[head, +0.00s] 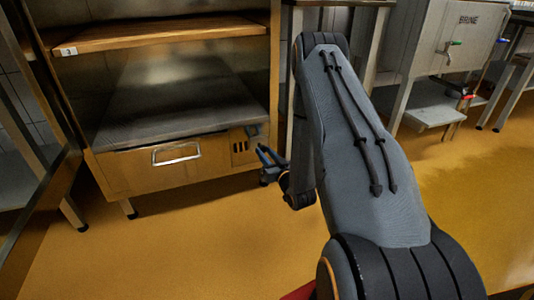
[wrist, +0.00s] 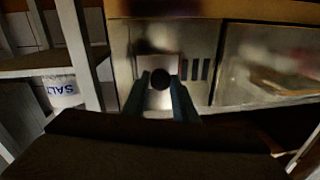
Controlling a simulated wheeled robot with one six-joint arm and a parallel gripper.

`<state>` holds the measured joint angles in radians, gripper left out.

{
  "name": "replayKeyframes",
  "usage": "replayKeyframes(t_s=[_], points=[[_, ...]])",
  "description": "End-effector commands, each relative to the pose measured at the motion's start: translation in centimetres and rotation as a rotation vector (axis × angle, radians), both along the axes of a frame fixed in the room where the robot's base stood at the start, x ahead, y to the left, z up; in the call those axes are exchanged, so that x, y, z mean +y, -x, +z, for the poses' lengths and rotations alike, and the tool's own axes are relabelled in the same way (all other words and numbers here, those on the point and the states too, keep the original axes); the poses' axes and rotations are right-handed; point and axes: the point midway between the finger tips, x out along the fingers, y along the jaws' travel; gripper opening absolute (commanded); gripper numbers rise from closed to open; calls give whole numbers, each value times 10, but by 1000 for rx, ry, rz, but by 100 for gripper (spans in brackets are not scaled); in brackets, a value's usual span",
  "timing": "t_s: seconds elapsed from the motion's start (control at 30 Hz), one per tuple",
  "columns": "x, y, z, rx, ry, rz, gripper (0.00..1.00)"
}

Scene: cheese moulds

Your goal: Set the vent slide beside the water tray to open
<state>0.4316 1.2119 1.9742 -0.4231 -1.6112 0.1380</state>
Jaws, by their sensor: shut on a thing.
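The vent slide (wrist: 158,100) is a pale plate with a round dark knob (wrist: 160,79) on the cabinet front. My gripper (wrist: 161,84) has one finger on each side of the knob and is shut on it. Several dark vent slots (wrist: 196,70) show uncovered beside the plate in the wrist view, which is upside down. In the head view the slots (head: 240,147) lie left of my gripper (head: 266,154), and the knob is hidden by it. The water tray (head: 172,170), a drawer front with a bar handle, is left of the slots.
A wooden shelf (head: 150,34) marked 3 is above the metal-topped cabinet. A BRINE tank (head: 455,45) with taps stands at the back right. A SALT tub (wrist: 62,90) shows in the wrist view. The yellow floor in front is clear.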

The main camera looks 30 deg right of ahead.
Motion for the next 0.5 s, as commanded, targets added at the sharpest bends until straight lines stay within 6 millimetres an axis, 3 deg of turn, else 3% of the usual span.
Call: replayKeyframes(t_s=[0.03,0.07,0.17,0.5], points=[[-4,0,0,-2,1,-7,0],[-4,0,0,-2,1,-7,29],[-4,0,0,-2,1,-8,45],[-2,3,0,1,0,-4,45]])
